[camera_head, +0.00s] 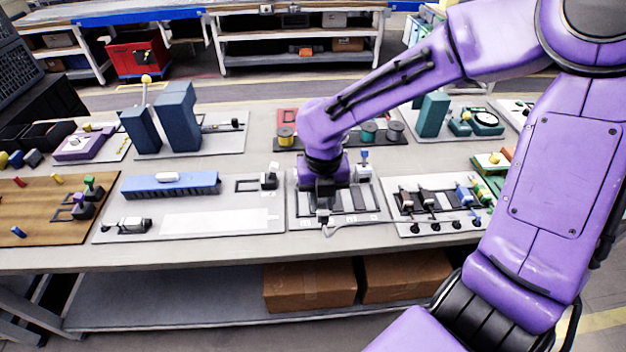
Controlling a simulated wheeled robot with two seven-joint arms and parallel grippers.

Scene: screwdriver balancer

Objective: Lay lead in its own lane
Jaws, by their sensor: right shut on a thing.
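My right gripper (323,207) points down over the lane board (300,223) in the middle of the table. Its fingers are shut on the lead (325,229), a thin pale grey cord of which only a short curved piece shows below the fingertips. The board has several dark lanes (361,199) running front to back, with small white labels at the front edge. The gripper and wrist hide the board's left and back part, so I cannot tell whether the lead lies inside a lane. My left gripper is not in view.
A blue-topped post (364,160) stands behind the lanes. Spools on a dark rack (285,136) are farther back. A board with a blue comb-like block (171,184) lies left, and a board with several black clamps (432,203) lies close on the right.

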